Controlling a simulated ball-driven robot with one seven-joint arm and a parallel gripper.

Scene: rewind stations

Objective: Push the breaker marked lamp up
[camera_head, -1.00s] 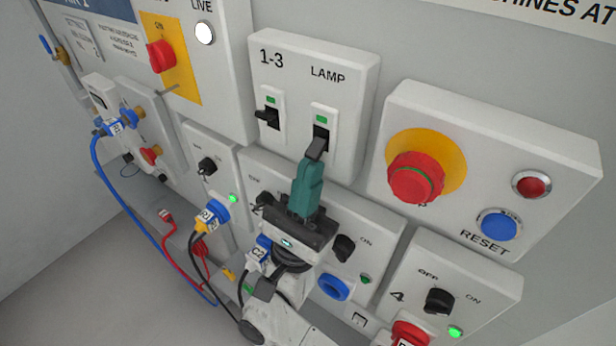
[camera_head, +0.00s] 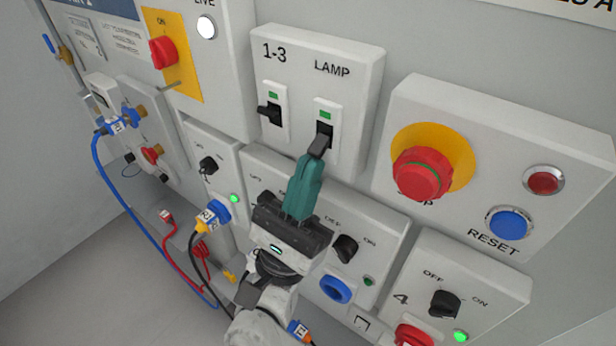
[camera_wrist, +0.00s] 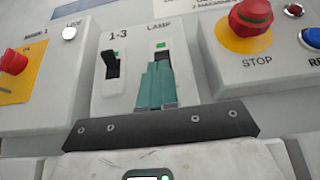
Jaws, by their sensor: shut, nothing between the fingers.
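The breaker marked LAMP (camera_head: 324,130) is the right one of two on a white box, with a black toggle under a small green window. It also shows in the wrist view (camera_wrist: 161,46), its lower part hidden behind my fingers. My gripper (camera_head: 318,147) is shut and empty, its dark fingertips at the lower part of the LAMP toggle. I cannot tell whether they touch it. In the wrist view my teal fingers (camera_wrist: 156,84) rise just below the green window. The toggle's position is mostly hidden by the fingertips.
The 1-3 breaker (camera_head: 271,113) stands close on the left, its black toggle sticking out. A red stop button (camera_head: 420,173) on a yellow disc and a blue reset button (camera_head: 509,223) are on the box to the right. Plugs and cables, including a blue cable (camera_head: 110,190), hang lower left.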

